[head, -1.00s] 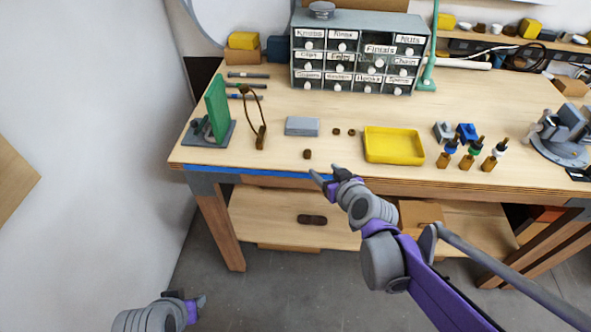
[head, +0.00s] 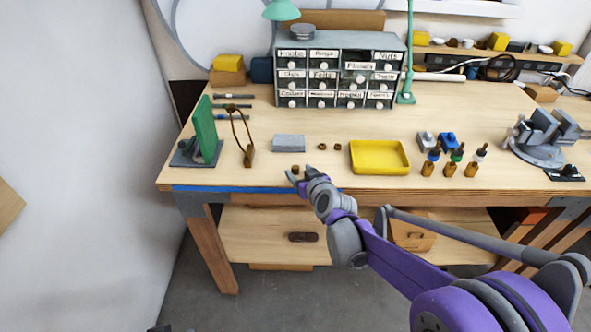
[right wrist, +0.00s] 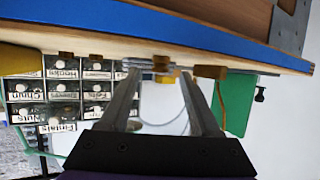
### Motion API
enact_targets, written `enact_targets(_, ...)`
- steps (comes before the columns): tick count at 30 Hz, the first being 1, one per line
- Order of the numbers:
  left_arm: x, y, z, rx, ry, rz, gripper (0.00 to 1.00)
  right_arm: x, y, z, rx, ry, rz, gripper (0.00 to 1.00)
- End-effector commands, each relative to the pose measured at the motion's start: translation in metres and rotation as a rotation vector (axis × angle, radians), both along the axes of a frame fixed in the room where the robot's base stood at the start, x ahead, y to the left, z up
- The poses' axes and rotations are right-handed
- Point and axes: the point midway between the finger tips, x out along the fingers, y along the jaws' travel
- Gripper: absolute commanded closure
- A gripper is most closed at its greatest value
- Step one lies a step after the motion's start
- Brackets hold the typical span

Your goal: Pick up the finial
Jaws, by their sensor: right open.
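A small brass-brown piece (head: 296,169) lies near the front edge of the workbench, and two more small brown pieces (head: 322,147) lie farther back. They are too small to tell for sure which is the finial. My right gripper (head: 297,179) is open and empty at the bench's front edge, just in front of the nearest piece. In the right wrist view, which is upside down, a brass piece (right wrist: 163,77) shows between the fingertips of my right gripper (right wrist: 160,75), apparently beyond them and not gripped. My left gripper is out of view.
The blue-striped bench edge (head: 240,188) runs close under the right gripper. A grey block (head: 289,143), a wooden-based wire loop (head: 249,155) and a green panel on a stand (head: 205,130) are to the left. A yellow tray (head: 380,157) is right. Labelled drawers (head: 340,75) stand behind.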

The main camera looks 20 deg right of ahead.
Motion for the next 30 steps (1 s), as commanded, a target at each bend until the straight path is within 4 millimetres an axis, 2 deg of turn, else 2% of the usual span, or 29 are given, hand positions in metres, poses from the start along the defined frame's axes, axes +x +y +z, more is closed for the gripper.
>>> enact_targets(4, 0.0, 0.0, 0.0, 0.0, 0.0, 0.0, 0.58, 0.017, 0.002, -0.007, -0.001, 0.0, 0.0, 0.36)
enact_targets(13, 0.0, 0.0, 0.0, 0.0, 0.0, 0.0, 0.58, 0.021, 0.002, -0.009, 0.0, 0.0, 0.0, 0.36)
enact_targets(14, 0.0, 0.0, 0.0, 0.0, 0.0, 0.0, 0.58, 0.021, 0.002, -0.009, 0.0, 0.0, 0.0, 0.4)
enact_targets(24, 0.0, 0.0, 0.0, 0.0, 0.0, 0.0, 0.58, 0.021, 0.002, -0.009, 0.0, 0.001, 0.0, 1.0)
enact_targets(30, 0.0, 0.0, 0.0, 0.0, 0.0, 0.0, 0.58, 0.021, 0.002, -0.009, 0.0, 0.0, 0.0, 1.0)
